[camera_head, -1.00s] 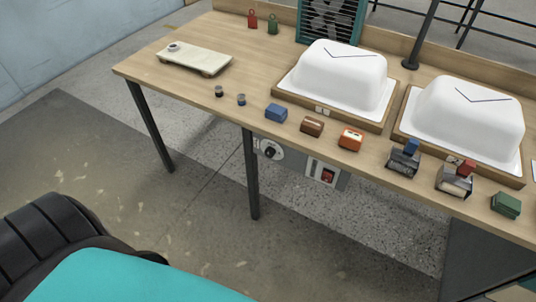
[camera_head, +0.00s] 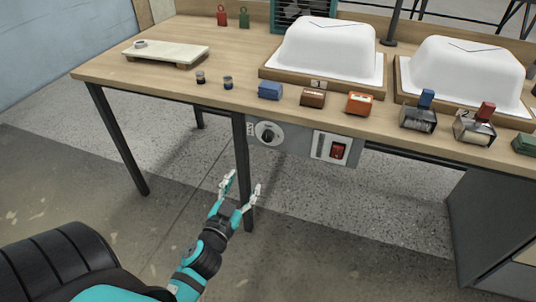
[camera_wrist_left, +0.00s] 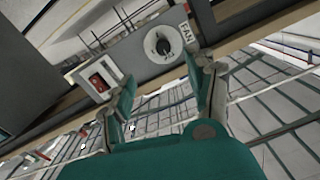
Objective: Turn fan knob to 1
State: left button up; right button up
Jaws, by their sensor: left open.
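The fan knob (camera_head: 268,133) is a black knob on a round white dial, on a grey panel under the table's front edge. In the left wrist view the knob (camera_wrist_left: 164,46) sits beside a "FAN" label, beyond my fingertips. I cannot read the dial's marks. My left gripper (camera_head: 243,183) is open and empty, below and a little left of the knob, apart from it. Its two fingers also show in the left wrist view (camera_wrist_left: 163,75), spread with the panel beyond them. My right gripper is not in view. The fan (camera_head: 303,12) stands at the back of the table.
A red switch (camera_head: 338,151) is on the panel right of the knob. A black table leg (camera_head: 240,150) stands just left of the dial, close to my gripper. White tub shells (camera_head: 325,50) and small blocks stand on the table (camera_head: 150,75). The space before the panel is clear.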

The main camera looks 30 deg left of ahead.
aim_at(266, 139)
pick_arm(q)
jog(key=x, duration=1.1)
jog(key=r+x, duration=0.1)
jog(key=x, duration=0.5)
jog(key=shift+w+a+r, duration=0.1)
jog(key=shift+w, duration=0.15)
jog(key=c, duration=1.1)
